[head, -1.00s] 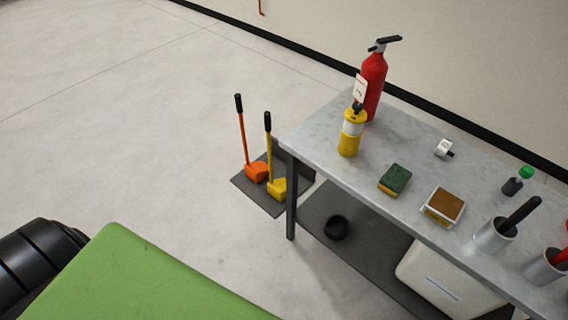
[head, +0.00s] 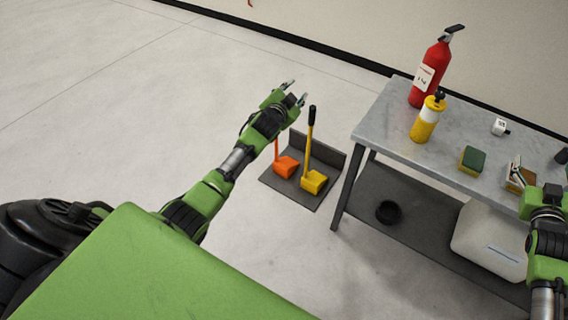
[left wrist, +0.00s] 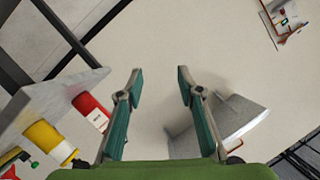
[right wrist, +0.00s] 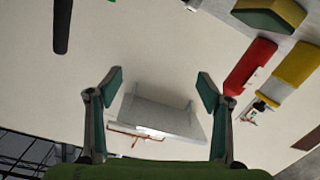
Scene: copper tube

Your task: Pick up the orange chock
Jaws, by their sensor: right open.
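The orange chock (head: 286,166) is a wedge with an upright handle. It sits on a dark floor tray (head: 298,199) in the head view, left of the yellow chock (head: 314,181). The upper part of its handle is hidden behind my left gripper (head: 297,91). My left gripper is open and empty, above the chock in the picture. The left wrist view also shows its fingers (left wrist: 160,74) spread, with no chock in sight. My right gripper (head: 517,174) is over the table at the right. Its fingers (right wrist: 160,76) are open and empty in the right wrist view.
A grey table (head: 390,118) stands right of the tray. It holds a red extinguisher (head: 430,74), a yellow bottle (head: 428,120) and a sponge (head: 472,160). A black ring (head: 389,212) and white container (head: 489,239) are below. Floor left of the tray is clear.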

